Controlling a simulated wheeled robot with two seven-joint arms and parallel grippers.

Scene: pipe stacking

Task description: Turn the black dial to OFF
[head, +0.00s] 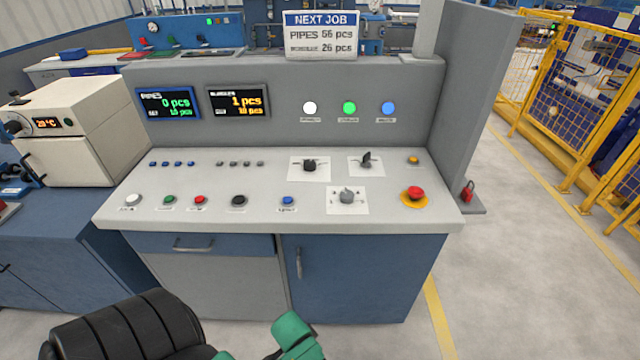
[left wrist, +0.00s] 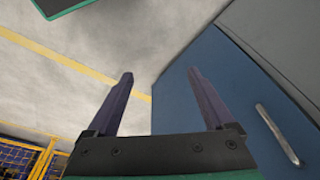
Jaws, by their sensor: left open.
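A black dial (head: 310,165) sits on a white square plate on the sloped top of the grey control console (head: 420,165). Its markings are too small to read, so I cannot tell which position it points to. To its right is a dark lever-like switch (head: 365,160) on another white plate. A grey dial (head: 347,196) on a third plate is below. In the left wrist view my left gripper (left wrist: 162,86) is open and empty, with the console's blue cabinet door (left wrist: 235,125) beyond it. A green part of my arm shows low in the head view. My right gripper is not in view.
A red emergency button (head: 414,193) on a yellow ring is right of the grey dial. Several push buttons line the console's left and front. Two displays (head: 168,103) and three lamps (head: 349,108) are on the back panel.

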